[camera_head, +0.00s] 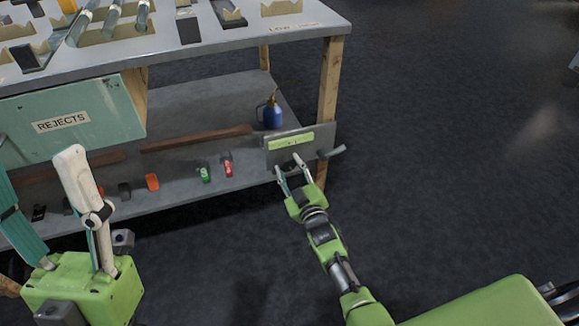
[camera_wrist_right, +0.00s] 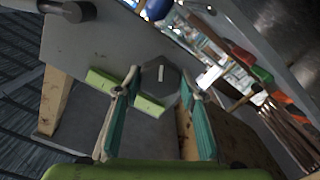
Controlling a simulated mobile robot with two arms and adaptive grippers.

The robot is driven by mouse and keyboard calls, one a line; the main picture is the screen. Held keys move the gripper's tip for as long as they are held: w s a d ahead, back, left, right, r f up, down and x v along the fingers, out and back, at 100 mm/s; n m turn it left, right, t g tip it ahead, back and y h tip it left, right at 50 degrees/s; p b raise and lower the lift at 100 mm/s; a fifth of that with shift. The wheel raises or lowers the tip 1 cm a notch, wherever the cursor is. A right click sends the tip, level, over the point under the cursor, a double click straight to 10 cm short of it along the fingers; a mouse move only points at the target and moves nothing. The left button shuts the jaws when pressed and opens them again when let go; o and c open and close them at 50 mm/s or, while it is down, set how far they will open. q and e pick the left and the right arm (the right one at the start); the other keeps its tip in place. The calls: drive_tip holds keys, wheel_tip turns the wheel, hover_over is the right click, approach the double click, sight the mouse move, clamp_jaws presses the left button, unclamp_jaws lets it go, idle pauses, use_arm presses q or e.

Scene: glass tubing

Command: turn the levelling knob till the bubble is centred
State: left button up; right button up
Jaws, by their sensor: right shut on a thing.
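The levelling knob (camera_wrist_right: 160,80) is a dark, many-sided knob with a pale line on its face. It sits on the front of a grey plate (camera_head: 311,149) at the shelf's right end. A bright green level vial (camera_head: 291,141) runs along the plate above the knob. It also shows in the right wrist view (camera_wrist_right: 103,82), partly hidden by a finger. I cannot make out the bubble. My right gripper (camera_head: 288,165) is shut on the knob, one finger each side. My left gripper (camera_head: 38,155) is open and empty at the left, fingers apart.
A dark handle (camera_head: 332,152) sticks out right of the plate. A blue oil can (camera_head: 270,112) stands behind it. Several small coloured items lie along the shelf, including a green one (camera_head: 205,173). A REJECTS bin (camera_head: 95,105) hangs left. The floor at right is clear.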

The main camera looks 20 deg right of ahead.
drive_tip(key=shift+f, duration=0.1)
idle(0.3)
drive_tip(key=o, duration=1.1)
drive_tip(key=s, duration=1.2)
drive_tip(key=shift+d, duration=0.2)
